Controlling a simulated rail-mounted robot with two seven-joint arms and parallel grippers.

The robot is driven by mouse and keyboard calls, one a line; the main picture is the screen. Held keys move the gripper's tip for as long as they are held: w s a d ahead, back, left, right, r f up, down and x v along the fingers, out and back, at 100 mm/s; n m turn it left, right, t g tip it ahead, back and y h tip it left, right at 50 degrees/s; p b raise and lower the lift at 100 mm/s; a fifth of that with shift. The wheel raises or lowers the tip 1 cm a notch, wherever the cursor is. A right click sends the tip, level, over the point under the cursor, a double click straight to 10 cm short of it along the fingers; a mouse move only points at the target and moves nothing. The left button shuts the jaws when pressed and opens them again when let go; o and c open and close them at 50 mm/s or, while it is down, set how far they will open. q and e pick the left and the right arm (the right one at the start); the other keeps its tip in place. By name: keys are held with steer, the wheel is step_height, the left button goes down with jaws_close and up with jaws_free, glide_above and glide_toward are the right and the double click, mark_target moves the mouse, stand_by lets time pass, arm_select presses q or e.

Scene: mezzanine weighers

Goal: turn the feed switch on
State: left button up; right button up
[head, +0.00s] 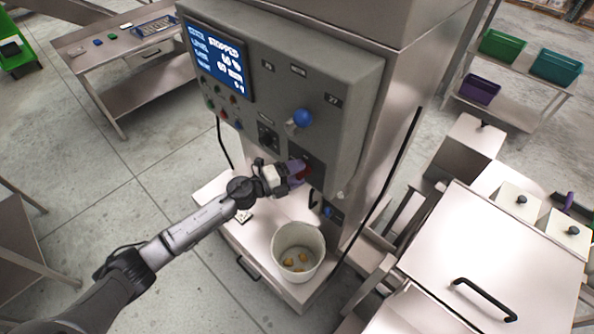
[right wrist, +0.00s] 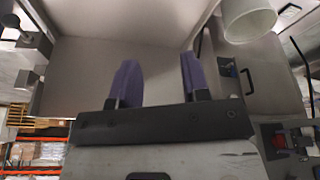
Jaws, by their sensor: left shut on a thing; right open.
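The weigher's grey control panel (head: 330,72) stands upright in the head view, its screen (head: 217,62) reading "STOPPED". My left gripper (head: 298,172) is at the panel's lower part, shut on a red switch (head: 304,171). The fingers hide much of the switch, so its position cannot be told. A blue knob (head: 303,117) sits above it on the panel. The panel labels are too small to tell which control is the feed switch. My right gripper (right wrist: 158,82) shows in the right wrist view, open with nothing between its purple fingers.
A white bucket (head: 298,231) with several yellowish pieces stands on the shelf (head: 237,226) below the panel. A steel cabinet with a black handle (head: 484,299) is at right. A side table (head: 79,57) and a rack with bins (head: 502,46) stand farther back.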

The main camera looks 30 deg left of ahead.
stand_by(0.5)
arm_select(q)
steer(key=o, duration=0.9)
steer(key=shift+s, duration=0.1)
steer(key=b+v, duration=0.4)
steer(key=v, duration=0.9)
steer(key=shift+s+a, duration=0.2)
steer(key=shift+s, duration=0.1)
